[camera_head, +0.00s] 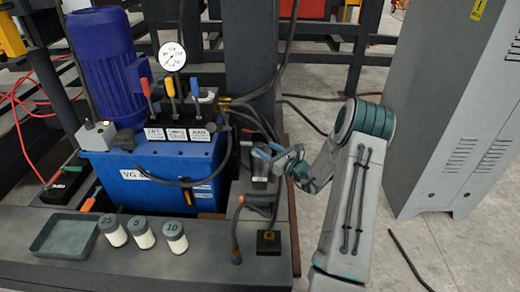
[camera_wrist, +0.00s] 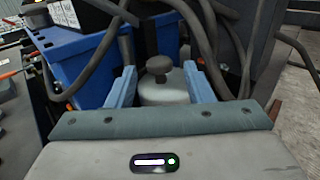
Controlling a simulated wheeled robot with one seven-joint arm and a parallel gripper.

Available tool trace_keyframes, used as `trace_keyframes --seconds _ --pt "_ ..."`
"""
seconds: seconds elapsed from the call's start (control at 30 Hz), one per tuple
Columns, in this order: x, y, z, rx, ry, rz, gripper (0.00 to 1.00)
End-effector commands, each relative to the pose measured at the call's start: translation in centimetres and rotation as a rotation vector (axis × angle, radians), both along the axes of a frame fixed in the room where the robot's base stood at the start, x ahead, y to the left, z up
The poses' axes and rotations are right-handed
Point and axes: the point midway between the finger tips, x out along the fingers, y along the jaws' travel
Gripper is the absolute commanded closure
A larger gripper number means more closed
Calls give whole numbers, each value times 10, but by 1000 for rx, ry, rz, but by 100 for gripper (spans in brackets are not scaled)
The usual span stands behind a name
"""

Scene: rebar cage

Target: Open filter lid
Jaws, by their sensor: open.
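My gripper (camera_head: 269,152) is at the right side of the blue tank (camera_head: 190,185) in the head view. In the wrist view my gripper (camera_wrist: 159,70) is open, its two blue fingers apart. A round pale grey lid with a dark knob on top, apparently the filter lid (camera_wrist: 163,92), stands between the fingers there. I see gaps on both sides of the knob, and no finger clearly touches it. The lower part of the lid is hidden behind my gripper's body. In the head view my fingers cover that spot, so the lid cannot be made out.
Dark hoses (camera_wrist: 205,35) run close around the lid. A blue motor (camera_head: 103,60), a gauge (camera_head: 172,57) and coloured levers stand over the tank. A tray (camera_head: 66,237) and three jars (camera_head: 143,233) are at the front left. A grey cabinet (camera_head: 445,110) stands at right; floor lies between.

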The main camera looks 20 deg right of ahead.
Motion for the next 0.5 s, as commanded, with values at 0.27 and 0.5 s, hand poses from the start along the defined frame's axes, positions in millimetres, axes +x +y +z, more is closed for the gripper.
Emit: trace_keyframes --seconds 0.27,0.5 --pt "36 16 -2 -1 0 3 53" --pt "42 19 0 0 1 3 53"
